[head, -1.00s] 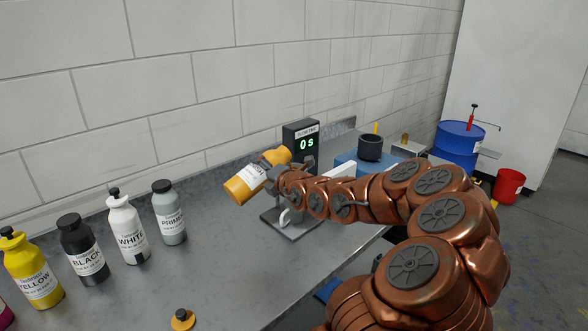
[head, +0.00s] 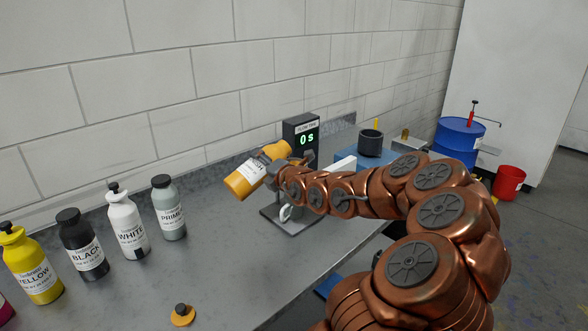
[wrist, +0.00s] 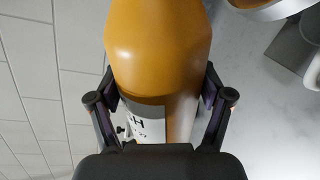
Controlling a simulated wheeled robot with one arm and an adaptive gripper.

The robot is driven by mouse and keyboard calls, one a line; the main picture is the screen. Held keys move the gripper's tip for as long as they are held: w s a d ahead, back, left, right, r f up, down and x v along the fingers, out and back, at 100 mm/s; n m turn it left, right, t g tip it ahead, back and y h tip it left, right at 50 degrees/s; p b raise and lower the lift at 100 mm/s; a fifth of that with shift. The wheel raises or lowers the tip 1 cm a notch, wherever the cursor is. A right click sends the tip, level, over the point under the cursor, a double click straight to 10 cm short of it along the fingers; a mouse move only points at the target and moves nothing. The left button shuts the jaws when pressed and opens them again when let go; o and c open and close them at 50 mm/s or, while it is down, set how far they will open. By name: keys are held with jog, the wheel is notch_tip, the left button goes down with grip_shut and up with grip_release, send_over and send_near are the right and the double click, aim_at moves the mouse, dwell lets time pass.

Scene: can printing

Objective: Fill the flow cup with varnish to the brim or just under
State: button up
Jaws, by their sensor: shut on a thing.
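An amber varnish bottle (head: 243,183) with a white label is held tilted above the bench, its base toward the lower left and its neck toward the upper right. My gripper (head: 272,167) is shut around it; in the wrist view the fingers (wrist: 160,105) clasp both sides of the bottle (wrist: 158,45). The flow cup is mostly hidden behind the bottle and arm in the head view; a metallic round rim, likely the cup (wrist: 272,8), shows at the wrist view's top right. The stand base (head: 292,222) sits below. No stream is visible.
A timer (head: 301,138) reading 0 s stands behind the stand. Primer (head: 168,208), white (head: 128,228), black (head: 82,245) and yellow (head: 32,265) bottles line the left. An orange cap (head: 183,316) lies on the bench (head: 205,270). A dark cup (head: 370,142) stands right.

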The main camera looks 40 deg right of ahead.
jog(key=f+b, duration=0.1)
jog(key=b, duration=0.1)
jog(key=shift+d+f+n+b, duration=0.1)
jog(key=shift+f+n+b, duration=0.2)
jog(key=shift+n, duration=0.1)
jog(key=n+b, duration=0.1)
jog(key=b, duration=0.3)
jog(key=shift+d+n+h, duration=0.15)
jog(key=shift+n+h, duration=0.15)
jog(key=f+n+b, duration=0.1)
jog(key=b, duration=0.3)
jog(key=shift+d+h+b, duration=0.3)
jog(key=shift+d+b, duration=0.05)
jog(key=shift+n+b, duration=0.3)
jog(key=shift+b, duration=0.2)
jog(key=shift+r, duration=0.45)
jog(key=shift+r+n, duration=0.1)
jog(key=shift+n, duration=0.2)
